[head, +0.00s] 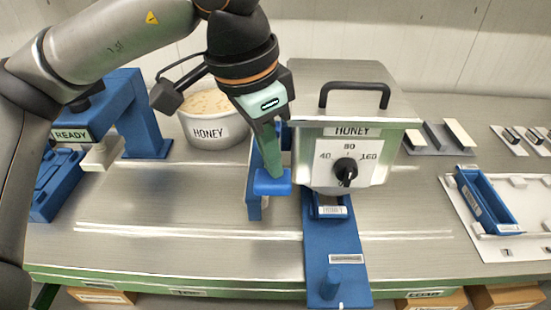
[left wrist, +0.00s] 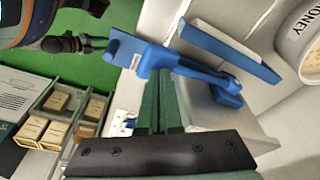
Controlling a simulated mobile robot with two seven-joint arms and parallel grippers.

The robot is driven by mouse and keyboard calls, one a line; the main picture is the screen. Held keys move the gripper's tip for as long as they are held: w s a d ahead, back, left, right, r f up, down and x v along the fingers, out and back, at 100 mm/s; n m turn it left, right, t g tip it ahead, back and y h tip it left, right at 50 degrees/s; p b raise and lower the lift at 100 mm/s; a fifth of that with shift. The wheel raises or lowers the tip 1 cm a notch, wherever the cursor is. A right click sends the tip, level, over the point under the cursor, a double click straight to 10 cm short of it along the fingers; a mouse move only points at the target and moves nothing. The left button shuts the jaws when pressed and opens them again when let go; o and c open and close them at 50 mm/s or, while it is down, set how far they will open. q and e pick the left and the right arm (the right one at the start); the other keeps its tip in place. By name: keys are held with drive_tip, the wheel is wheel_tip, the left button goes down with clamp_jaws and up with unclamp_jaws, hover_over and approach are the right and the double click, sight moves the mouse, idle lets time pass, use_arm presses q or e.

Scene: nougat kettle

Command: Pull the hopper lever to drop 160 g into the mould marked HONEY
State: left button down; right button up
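The steel hopper (head: 350,95) stands at the centre, with a HONEY label and a black dial (head: 346,172) marked 40, 80 and 160; I cannot read its pointer clearly. A blue lever (head: 272,183) is at the hopper's left side and also shows in the left wrist view (left wrist: 150,57). My left gripper (head: 272,168) has its green fingers close together, tips at the lever (left wrist: 158,85). I cannot tell whether they touch it. The blue mould marked HONEY (head: 332,210) sits under the hopper, partly hidden by it. My right gripper is out of view.
A blue slide (head: 335,245) with an upright peg runs to the front edge. A white HONEY bowl (head: 213,130) stands behind left, near a blue READY station (head: 135,110). Another blue mould (head: 487,200) lies on a white tray (head: 530,245) at right. The front left bench is clear.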

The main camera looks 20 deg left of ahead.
sight(271, 178)
use_arm(q)
drive_tip(key=shift+f+b, duration=0.75)
drive_tip(key=shift+f, duration=0.3)
drive_tip(key=shift+f+b, duration=0.55)
drive_tip(key=shift+f, duration=0.1)
drive_tip(key=shift+r, duration=0.1)
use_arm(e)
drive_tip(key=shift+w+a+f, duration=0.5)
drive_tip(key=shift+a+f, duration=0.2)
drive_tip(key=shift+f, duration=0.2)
use_arm(q)
drive_tip(key=shift+f, duration=0.3)
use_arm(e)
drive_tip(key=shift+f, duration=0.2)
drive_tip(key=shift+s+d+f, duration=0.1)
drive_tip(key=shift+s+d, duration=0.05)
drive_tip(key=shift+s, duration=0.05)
